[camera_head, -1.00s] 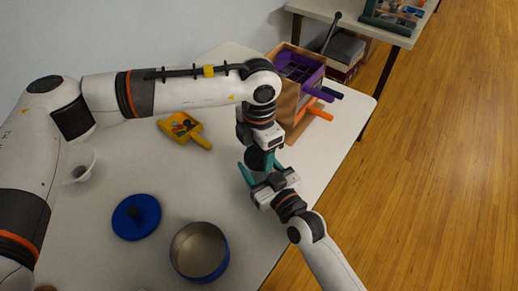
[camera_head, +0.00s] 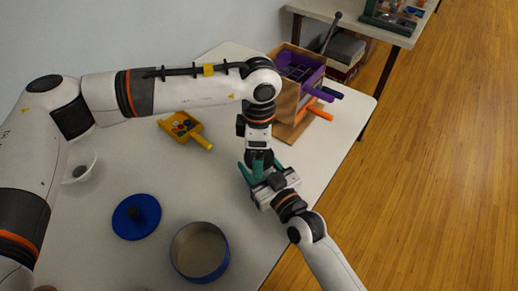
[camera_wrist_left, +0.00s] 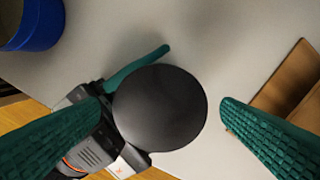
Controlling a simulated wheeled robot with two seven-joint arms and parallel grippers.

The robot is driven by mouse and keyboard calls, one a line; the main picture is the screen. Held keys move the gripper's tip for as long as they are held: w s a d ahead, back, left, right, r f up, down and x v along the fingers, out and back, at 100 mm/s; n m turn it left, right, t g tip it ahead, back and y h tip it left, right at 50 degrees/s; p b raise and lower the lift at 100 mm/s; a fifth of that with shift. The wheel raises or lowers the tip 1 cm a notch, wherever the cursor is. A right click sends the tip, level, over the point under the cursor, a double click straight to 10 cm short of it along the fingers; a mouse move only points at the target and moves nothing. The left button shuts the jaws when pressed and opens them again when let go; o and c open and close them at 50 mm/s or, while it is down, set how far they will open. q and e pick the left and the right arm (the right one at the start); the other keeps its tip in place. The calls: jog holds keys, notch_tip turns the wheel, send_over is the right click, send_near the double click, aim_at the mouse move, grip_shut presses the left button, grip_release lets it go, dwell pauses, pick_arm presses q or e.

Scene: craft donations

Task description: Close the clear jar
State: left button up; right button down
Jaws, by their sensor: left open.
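A round dark disc, apparently the jar's lid (camera_wrist_left: 160,107), lies between the spread green fingers of my left gripper (camera_wrist_left: 165,112) in the left wrist view, with a gap to the right finger. No clear jar wall shows; anything under the disc is hidden. In the head view my left gripper (camera_head: 257,165) points down from above, directly over my right gripper (camera_head: 262,172). My right gripper's fingers reach in at the disc's level or below; one finger shows beside the disc in the left wrist view. Whether it grips something is hidden.
A blue-rimmed open tin (camera_head: 200,251) and its blue lid (camera_head: 136,216) lie at the front. A yellow scoop-like tray (camera_head: 181,126) and a white cup (camera_head: 80,166) lie farther left. A wooden box with a purple tray (camera_head: 299,68) stands behind. The table's right edge is near.

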pick_arm(q)
notch_tip(320, 180, up, 12)
jog(key=shift+f, duration=0.15)
dwell(0.3)
pick_arm(e)
jog(key=shift+c, duration=1.6)
grip_release()
jog(key=shift+s+d, duration=0.1)
pick_arm(q)
jog(key=shift+f, duration=0.1)
pick_arm(e)
jog(key=v, duration=1.1)
jog(key=shift+s+d, duration=0.15)
jog(key=shift+s, duration=0.2)
